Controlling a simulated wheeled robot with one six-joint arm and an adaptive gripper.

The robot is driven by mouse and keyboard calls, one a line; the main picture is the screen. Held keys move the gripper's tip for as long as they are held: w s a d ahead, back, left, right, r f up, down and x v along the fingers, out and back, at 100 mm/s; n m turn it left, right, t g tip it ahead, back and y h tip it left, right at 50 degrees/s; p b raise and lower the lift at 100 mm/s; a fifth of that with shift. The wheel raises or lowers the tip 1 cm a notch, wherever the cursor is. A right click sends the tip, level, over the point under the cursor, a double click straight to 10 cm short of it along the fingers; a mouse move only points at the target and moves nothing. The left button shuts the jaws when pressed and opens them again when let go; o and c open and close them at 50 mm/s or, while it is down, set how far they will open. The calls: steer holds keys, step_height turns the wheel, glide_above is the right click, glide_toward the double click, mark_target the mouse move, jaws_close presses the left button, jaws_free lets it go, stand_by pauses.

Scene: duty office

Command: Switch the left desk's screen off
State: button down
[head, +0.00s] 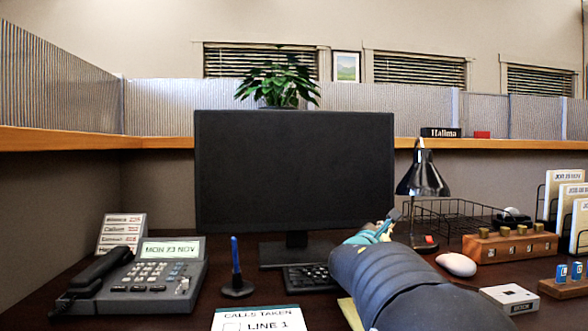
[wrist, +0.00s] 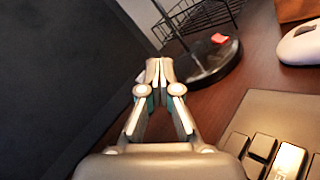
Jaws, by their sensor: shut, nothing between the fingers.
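The screen (head: 294,170) stands on the desk in the middle of the head view, its face plain dark with no picture on it. Its dark panel (wrist: 55,75) fills the left of the wrist view. My gripper (wrist: 158,70) is shut and empty, beside the panel near its lower right part. In the head view my gripper (head: 388,225) shows small at the screen's lower right corner, partly hidden by my arm. I cannot tell whether the fingertips touch the screen. No power button can be made out.
A black lamp (head: 423,180) with a red switch on its base (wrist: 205,65) stands close to my gripper's right. The keyboard (head: 308,279) lies below, the mouse (head: 456,264) to the right. A phone (head: 150,280) and a pen stand (head: 237,286) are left.

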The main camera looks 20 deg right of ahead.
steer(key=shift+s+a+b, duration=0.2)
steer(key=shift+s+b, duration=0.2)
steer(key=shift+s, duration=0.35)
steer(key=shift+s+a+b, duration=0.15)
steer(key=shift+s+b, duration=0.2)
steer(key=shift+s, duration=0.4)
steer(key=shift+s+a+r, duration=0.1)
steer(key=shift+s+a, duration=0.1)
steer(key=shift+s, duration=0.65)
